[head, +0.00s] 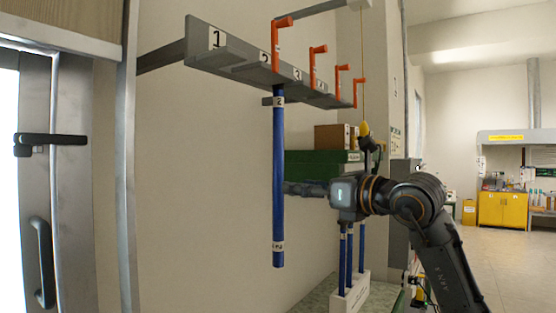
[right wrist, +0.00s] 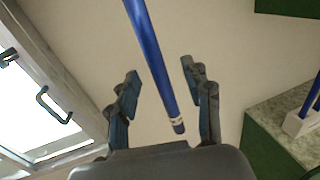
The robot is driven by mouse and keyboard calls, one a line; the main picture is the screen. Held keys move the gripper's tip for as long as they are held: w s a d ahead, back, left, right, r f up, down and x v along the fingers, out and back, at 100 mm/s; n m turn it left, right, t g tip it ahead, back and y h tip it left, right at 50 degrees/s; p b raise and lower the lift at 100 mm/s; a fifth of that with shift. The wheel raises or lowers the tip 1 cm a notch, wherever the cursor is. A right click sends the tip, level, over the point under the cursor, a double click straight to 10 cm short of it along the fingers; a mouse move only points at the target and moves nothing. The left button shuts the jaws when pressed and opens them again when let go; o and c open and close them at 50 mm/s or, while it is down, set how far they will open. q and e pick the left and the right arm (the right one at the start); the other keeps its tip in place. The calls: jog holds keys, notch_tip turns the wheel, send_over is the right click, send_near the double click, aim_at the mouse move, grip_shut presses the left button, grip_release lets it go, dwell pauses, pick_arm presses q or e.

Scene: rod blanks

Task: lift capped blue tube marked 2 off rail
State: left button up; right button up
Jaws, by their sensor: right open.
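The blue tube marked 2 (head: 278,180) hangs upright below the numbered rail (head: 235,55), under an orange hooked piece (head: 275,45) at slot 2. It has a white 2 label near its top and a pale band near its bottom. My right gripper (head: 302,188) reaches in from the right at the tube's mid-to-lower height. In the right wrist view, the right gripper (right wrist: 160,75) is open, with the blue tube (right wrist: 152,58) showing between its two fingers; neither finger visibly touches it. My left gripper is not in view.
More orange hooked pieces (head: 313,68) stand along the rail to the right. Several blue tubes (head: 349,255) stand in a white holder (head: 352,296) below my right wrist. A green box (head: 315,165) and cardboard boxes (head: 331,137) are behind. A door (head: 50,190) is at left.

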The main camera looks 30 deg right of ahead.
aim_at(278, 171)
jog(key=w+a+p, duration=0.2)
jog(key=w+p, duration=0.1)
jog(key=w, duration=0.3)
jog(key=shift+w, duration=0.2)
jog(key=shift+r, duration=0.1)
jog(key=shift+c, duration=1.3)
grip_shut()
